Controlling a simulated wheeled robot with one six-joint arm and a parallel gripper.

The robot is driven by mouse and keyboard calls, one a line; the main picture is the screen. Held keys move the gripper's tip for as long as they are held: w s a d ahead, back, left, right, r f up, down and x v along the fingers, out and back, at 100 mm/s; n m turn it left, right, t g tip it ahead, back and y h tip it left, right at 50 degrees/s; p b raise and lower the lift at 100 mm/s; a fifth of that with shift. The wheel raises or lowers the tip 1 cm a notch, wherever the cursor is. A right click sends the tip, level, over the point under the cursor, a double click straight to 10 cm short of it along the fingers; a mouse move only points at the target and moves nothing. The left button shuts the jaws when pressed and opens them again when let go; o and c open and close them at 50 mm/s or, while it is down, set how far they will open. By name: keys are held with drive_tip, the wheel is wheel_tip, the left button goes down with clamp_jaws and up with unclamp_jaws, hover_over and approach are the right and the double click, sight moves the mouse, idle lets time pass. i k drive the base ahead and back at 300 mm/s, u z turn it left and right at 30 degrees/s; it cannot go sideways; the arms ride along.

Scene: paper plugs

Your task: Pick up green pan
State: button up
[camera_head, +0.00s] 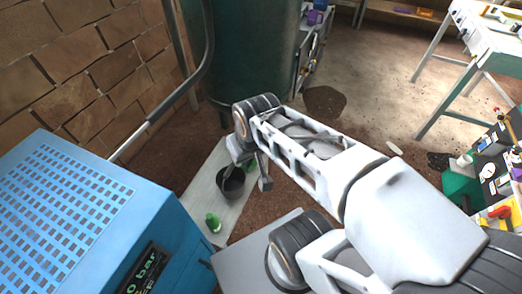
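My gripper (247,179) points down over a pale sheet on the floor, left of the picture's middle. Its two fingers look spread apart. A small green thing (250,163) shows just behind and between the fingers, mostly hidden by my gripper. I cannot tell whether it is the green pan or whether the fingers touch it. A small green bottle-like item (212,223) stands apart, nearer on the sheet. No clear pan shape shows.
A dark bucket (231,185) stands on the pale sheet (204,187), close to my gripper's left finger. A large blue machine (70,215) fills the lower left. A dark green tank (245,45) stands behind. A workbench (488,40) is far right. Open floor lies between.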

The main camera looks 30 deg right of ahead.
sight(247, 165)
drive_tip(key=z, duration=0.45)
drive_tip(key=k, duration=1.2)
drive_tip(key=u, duration=0.05)
drive_tip(key=i, duration=0.4)
drive_tip(key=z, duration=0.1)
